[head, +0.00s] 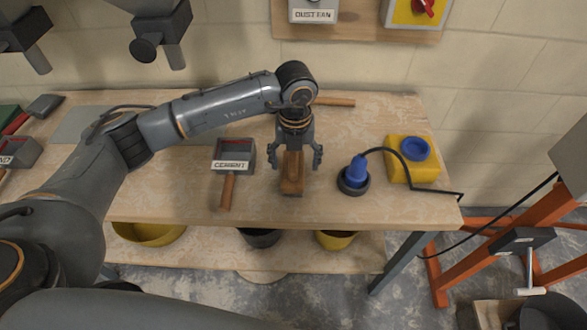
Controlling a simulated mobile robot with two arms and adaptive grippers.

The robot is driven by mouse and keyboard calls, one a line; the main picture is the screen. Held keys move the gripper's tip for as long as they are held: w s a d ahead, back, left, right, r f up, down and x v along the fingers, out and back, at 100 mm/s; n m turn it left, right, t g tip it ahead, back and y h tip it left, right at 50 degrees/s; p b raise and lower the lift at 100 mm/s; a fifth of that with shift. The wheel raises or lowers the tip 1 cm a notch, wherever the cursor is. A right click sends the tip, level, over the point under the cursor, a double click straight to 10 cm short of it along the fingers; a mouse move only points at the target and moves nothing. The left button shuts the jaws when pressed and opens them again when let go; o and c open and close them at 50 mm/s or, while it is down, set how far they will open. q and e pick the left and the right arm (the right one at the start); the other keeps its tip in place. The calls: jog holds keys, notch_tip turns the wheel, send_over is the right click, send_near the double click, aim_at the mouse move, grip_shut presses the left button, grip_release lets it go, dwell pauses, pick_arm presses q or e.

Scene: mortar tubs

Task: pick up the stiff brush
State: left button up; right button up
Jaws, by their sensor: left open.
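The stiff brush seems to be the brown wooden-backed piece (292,184) lying near the front middle of the workbench, its long side pointing toward me. Its bristles cannot be made out. My left gripper (296,162) comes down over it from behind, open, with one finger on each side of the wood. The gripper hides the brush's far end. I cannot tell whether the fingers touch it. My right gripper is not in view.
A grey scoop box labelled CEMENT (233,157) with a wooden handle lies just left. A wooden handle (335,102) lies behind. Tubs (148,232) stand below the workbench (385,207).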

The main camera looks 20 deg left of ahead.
pick_arm(q)
jog(key=shift+a+f+p, duration=0.15)
jog(key=shift+f+p, duration=0.2)
jog(key=shift+f, duration=1.6)
jog(key=c, duration=1.4)
jog(key=shift+o, duration=0.2)
jog(key=shift+r, duration=0.15)
jog(key=shift+r, duration=0.25)
notch_tip(320, 180, up, 2)
jog(key=shift+r, duration=0.1)
jog(key=s+r, duration=0.2)
jog(key=s+r+b, duration=0.1)
jog(key=s+r, duration=0.1)
jog(key=r, duration=0.1)
jog(key=shift+s, duration=0.1)
jog(key=s+r+b, duration=0.2)
jog(key=s+r, duration=0.3)
jog(key=s, duration=0.5)
